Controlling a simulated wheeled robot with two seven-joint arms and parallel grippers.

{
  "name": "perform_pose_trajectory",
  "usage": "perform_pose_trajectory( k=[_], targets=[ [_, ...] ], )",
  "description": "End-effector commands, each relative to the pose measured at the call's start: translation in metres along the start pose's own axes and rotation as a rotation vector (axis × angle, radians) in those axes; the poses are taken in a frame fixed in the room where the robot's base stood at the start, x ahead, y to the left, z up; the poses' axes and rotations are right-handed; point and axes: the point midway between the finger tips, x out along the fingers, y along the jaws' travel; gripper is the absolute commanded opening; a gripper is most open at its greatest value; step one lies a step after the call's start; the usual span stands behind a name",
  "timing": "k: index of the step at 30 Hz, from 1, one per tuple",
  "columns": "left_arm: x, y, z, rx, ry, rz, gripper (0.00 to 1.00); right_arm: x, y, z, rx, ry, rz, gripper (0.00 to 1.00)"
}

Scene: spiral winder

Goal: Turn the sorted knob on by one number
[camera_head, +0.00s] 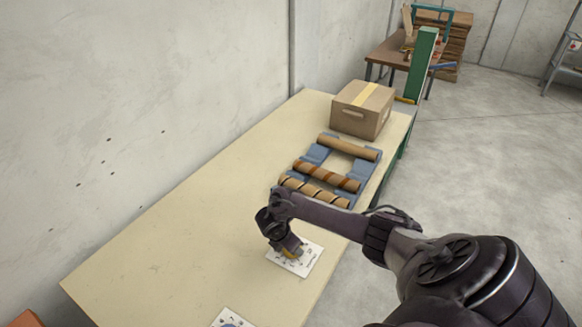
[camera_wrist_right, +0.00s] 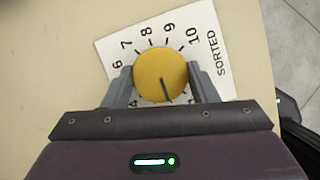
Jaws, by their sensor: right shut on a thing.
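The sorted knob (camera_wrist_right: 160,72) is a round yellow dial on a white card (camera_wrist_right: 112,48) marked "SORTED". Its dark pointer line runs from the middle down and slightly right in the right wrist view. The numbers 6 to 10 show around its top; the number at the pointer's end is hidden by my gripper. My right gripper (camera_wrist_right: 160,85) is shut on the knob, one finger on each side. In the head view my right gripper (camera_head: 290,251) is over the card (camera_head: 305,262) and covers most of the knob. My left gripper is out of view.
A second white card (camera_head: 231,318) with a bluish dial is cut off at the bottom edge. Beyond my gripper, a blue-grey rack (camera_head: 316,154) holds brown tubes, some spiral-striped. A cardboard box (camera_head: 361,109) stands behind it. The tabletop (camera_head: 200,210) to the left is clear.

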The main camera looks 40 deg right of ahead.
Motion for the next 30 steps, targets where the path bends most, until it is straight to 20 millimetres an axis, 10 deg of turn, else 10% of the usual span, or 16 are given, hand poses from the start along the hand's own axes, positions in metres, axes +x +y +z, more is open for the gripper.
perform_pose_trajectory(
  k=[10,11,16,30],
  targets=[
    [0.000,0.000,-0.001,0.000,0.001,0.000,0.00,0.000,0.001,-0.001,0.003,0.002,0.001,0.30],
    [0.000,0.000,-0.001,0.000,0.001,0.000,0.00,0.000,0.001,-0.001,0.003,0.002,0.001,0.54],
    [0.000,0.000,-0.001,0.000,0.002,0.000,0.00,0.000,0.001,-0.001,0.003,0.001,0.000,0.75],
    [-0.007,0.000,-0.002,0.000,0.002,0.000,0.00,-0.025,0.001,0.000,0.003,0.003,0.002,0.75]
  ],
)
